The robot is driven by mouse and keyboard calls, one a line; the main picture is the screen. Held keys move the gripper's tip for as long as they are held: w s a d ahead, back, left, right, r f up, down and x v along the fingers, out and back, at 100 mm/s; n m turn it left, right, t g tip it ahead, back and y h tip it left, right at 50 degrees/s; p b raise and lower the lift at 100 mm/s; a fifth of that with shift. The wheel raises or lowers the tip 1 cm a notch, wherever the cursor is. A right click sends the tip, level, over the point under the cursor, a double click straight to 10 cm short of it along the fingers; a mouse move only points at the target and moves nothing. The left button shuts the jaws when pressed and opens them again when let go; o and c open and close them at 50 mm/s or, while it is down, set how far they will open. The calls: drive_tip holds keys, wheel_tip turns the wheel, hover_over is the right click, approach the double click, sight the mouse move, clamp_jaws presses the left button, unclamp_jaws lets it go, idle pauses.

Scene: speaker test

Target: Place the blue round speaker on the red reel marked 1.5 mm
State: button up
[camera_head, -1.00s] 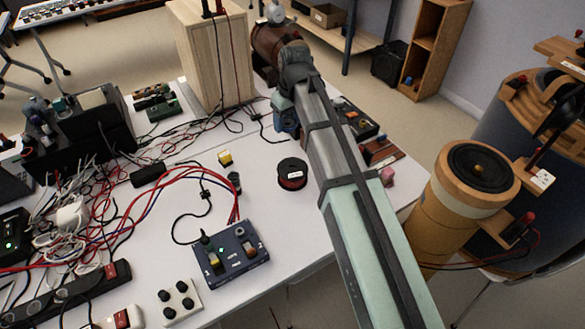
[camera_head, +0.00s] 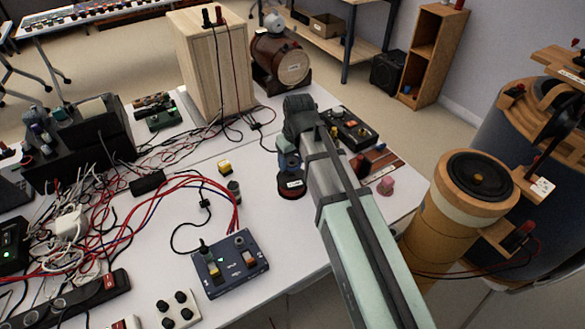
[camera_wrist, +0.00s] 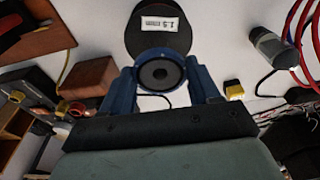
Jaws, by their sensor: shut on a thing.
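The reel (camera_head: 291,190) is a dark disc with a reddish side and a white label, lying on the white table. The wrist view shows its label reading "1.5 mm" on the reel (camera_wrist: 158,40). My gripper (camera_head: 289,163) is at the reel's far edge in the head view. In the wrist view its blue fingers (camera_wrist: 161,78) are shut on the round blue speaker (camera_wrist: 160,73), with a dark cone facing the camera. The speaker overlaps the reel's near edge in that view. I cannot tell whether they touch. My gripper mostly hides the speaker in the head view.
A yellow block (camera_head: 225,167) and a small dark cylinder (camera_head: 234,190) stand left of the reel. A blue control box (camera_head: 230,264) with cables is in front. A wooden cabinet (camera_head: 210,65) stands behind. A pink object (camera_head: 386,187) lies to the right. Bare table surrounds the reel's front.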

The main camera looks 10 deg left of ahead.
sight(293, 163)
drive_tip(key=shift+f, duration=1.95)
drive_tip(key=shift+f, duration=0.1)
drive_tip(key=o, duration=1.2)
drive_tip(key=shift+c, duration=0.2)
drive_tip(key=r, duration=0.4)
drive_tip(key=s+d+r, duration=0.1)
drive_tip(key=r, duration=0.7)
drive_tip(key=shift+s+d, duration=0.15)
